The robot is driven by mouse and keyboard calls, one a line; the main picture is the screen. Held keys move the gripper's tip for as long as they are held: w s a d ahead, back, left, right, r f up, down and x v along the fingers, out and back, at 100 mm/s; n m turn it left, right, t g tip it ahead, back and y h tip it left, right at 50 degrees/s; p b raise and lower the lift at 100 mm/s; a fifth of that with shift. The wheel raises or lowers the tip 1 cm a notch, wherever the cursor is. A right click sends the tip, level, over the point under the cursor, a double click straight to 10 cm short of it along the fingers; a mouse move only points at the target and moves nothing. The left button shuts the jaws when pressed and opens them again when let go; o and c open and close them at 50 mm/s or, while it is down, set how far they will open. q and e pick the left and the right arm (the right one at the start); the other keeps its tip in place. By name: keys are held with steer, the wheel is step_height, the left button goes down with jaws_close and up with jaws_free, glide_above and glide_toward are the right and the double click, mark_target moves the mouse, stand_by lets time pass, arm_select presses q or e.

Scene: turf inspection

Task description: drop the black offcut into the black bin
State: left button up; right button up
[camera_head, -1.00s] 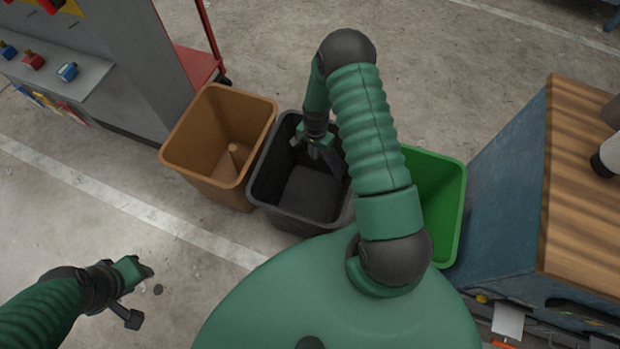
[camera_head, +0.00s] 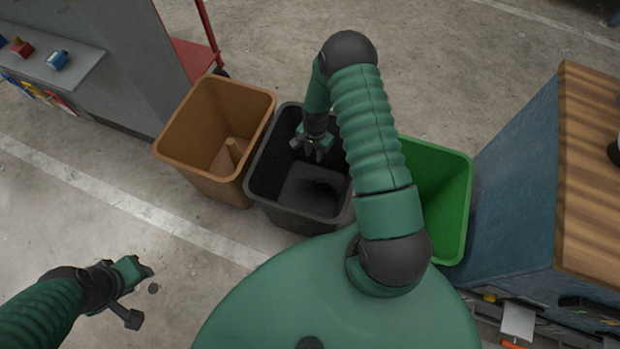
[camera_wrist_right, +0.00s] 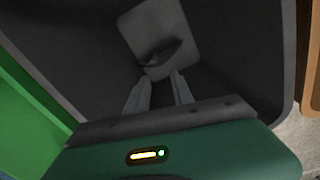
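The black bin (camera_head: 256,176) stands between a brown bin and a green bin. My right gripper (camera_head: 311,153) points down inside its mouth. In the right wrist view, the gripper (camera_wrist_right: 160,74) has its two fingers apart with nothing visible between them. The black offcut (camera_wrist_right: 162,52) appears as a dark shape beyond the fingertips, over the lighter bin floor. In the head view a dark patch (camera_head: 318,191) shows on the bin floor; I cannot tell offcut from shadow there. My left gripper (camera_head: 140,294) is open and empty over the concrete at lower left.
The brown bin (camera_head: 190,135) is close on the left, and the green bin (camera_head: 455,205) is on the right, partly behind my arm. A wood-topped blue bench (camera_head: 590,180) stands at right. A grey cabinet (camera_head: 110,60) and red cart (camera_head: 197,62) are at upper left.

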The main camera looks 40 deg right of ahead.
steer(key=shift+o, duration=0.3)
steer(key=o, duration=0.6)
steer(key=shift+c, duration=0.2)
steer(key=o, duration=0.7)
step_height(320, 180, up, 6)
steer(key=p, duration=0.4)
steer(key=shift+f+p, duration=0.2)
steer(key=shift+p, duration=0.2)
